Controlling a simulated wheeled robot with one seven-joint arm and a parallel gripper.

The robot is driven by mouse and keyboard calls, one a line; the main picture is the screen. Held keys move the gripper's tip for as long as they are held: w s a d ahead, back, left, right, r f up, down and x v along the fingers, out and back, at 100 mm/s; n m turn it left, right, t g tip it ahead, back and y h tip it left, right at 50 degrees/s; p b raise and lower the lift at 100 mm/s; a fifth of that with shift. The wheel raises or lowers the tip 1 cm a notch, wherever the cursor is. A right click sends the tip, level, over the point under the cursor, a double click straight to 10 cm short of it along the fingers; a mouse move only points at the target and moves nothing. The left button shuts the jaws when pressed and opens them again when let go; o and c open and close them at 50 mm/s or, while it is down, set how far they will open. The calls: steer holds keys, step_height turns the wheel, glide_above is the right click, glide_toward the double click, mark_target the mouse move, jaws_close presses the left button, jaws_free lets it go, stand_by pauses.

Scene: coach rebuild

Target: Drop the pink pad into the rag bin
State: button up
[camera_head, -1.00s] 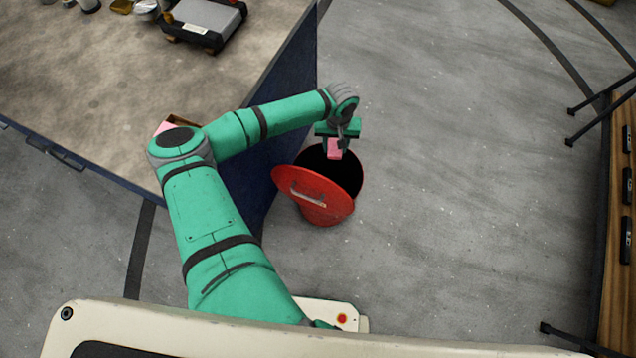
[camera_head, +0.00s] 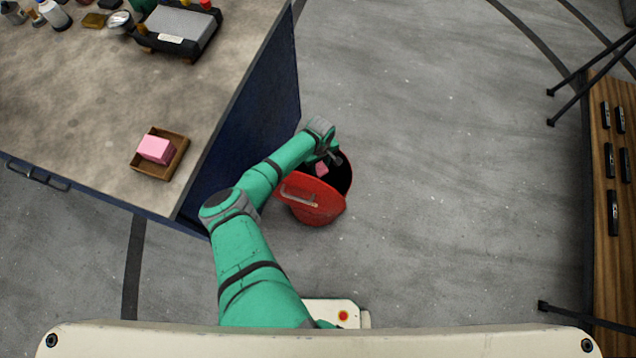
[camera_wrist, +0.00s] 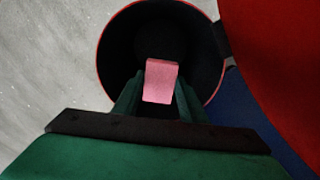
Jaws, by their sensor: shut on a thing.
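My gripper (camera_wrist: 160,92) is shut on a pink pad (camera_wrist: 161,80), which sits between its two fingers in the wrist view. In the head view the pad (camera_head: 321,169) shows at the mouth of the red rag bin (camera_head: 345,185), partly hidden by my wrist. The bin stands on the floor beside the workbench with its red lid (camera_head: 312,202) tipped open toward me. In the wrist view the bin's round rim (camera_wrist: 101,60) surrounds the pad, and the dark inside lies below it. How deep the pad is cannot be told exactly.
A workbench (camera_head: 90,120) with a blue side stands left of the bin. On it, a small wooden tray (camera_head: 173,170) holds another pink block (camera_head: 156,149). A dark-framed device (camera_head: 178,28) and bottles stand farther back. Open grey floor lies to the right of the bin.

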steer(key=shift+f, duration=1.45)
steer(key=o, duration=1.2)
steer(key=shift+r, duration=0.1)
step_height(320, 180, up, 11)
steer(key=shift+f, duration=0.15)
